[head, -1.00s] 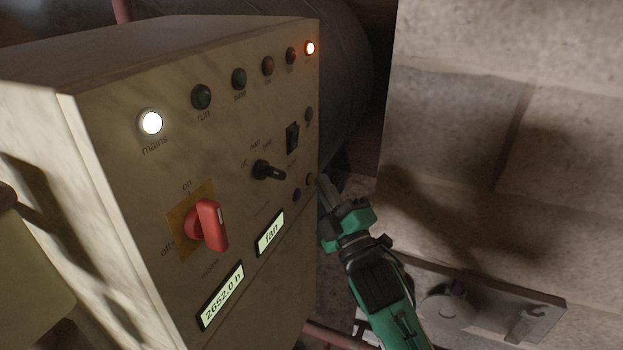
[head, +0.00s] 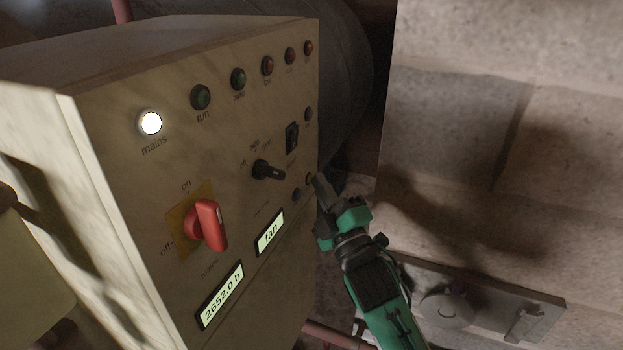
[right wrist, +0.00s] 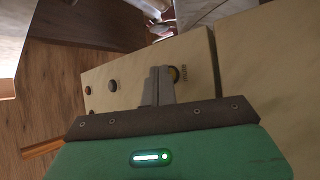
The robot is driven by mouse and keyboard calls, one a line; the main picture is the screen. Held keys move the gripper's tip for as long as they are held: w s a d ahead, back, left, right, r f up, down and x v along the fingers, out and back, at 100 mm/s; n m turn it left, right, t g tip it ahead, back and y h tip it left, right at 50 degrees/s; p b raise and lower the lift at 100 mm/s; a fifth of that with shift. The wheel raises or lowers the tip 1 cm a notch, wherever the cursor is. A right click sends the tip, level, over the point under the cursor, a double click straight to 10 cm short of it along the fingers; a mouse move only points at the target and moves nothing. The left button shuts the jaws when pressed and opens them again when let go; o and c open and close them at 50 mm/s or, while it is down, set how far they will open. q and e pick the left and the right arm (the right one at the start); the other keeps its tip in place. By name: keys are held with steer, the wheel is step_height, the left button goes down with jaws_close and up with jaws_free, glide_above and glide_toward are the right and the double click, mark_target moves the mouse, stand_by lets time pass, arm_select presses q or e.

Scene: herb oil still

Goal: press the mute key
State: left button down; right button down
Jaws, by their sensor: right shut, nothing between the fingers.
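The mute key (right wrist: 174,73) is a small round key with a yellowish ring, with the word "mute" beside it in the right wrist view. In the head view it appears to be the small key (head: 309,179) near the right edge of the panel. My right gripper (head: 318,183) is shut and empty, its fingertips right by that key. In the right wrist view the fingers (right wrist: 158,85) partly cover the key; I cannot tell whether they touch it. My left gripper is not in view.
The beige control cabinet (head: 150,200) carries a red rotary switch (head: 208,225), a black selector knob (head: 268,170), a rocker switch (head: 292,138) and a dark blue key (head: 296,195). The white mains lamp (head: 150,123) is lit. A block wall (head: 500,120) stands at right.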

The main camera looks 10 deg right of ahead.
steer(key=shift+s+d, duration=0.1)
steer(key=shift+d, duration=0.05)
steer(key=shift+s+d, duration=0.35)
steer(key=shift+d, duration=0.15)
steer(key=s+d, duration=0.2)
steer(key=d+p, duration=0.1)
steer(key=d, duration=0.1)
steer(key=shift+s+d, duration=0.1)
steer(key=shift+s, duration=0.3)
steer(key=shift+f, duration=0.1)
stand_by(0.4)
